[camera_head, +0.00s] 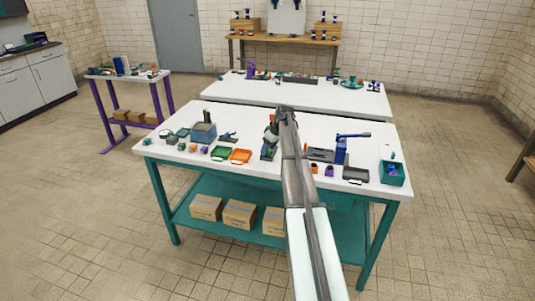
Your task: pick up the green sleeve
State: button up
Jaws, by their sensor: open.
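My arm reaches from the bottom of the head view over the white bench top. My gripper (269,148) is at its far end, small and partly merged with dark and green parts around it, pointing down near the middle of the bench. It is open; I make out nothing held in it. I cannot single out the green sleeve with certainty. A small green piece (181,146) sits in the row of small parts on the left of the bench, well to the left of my gripper. A small teal piece (393,155) shows at the right end.
A second white table (290,92) stands behind.

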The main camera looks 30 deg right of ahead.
jog(key=shift+f, duration=0.15)
grip_shut()
dwell(0.4)
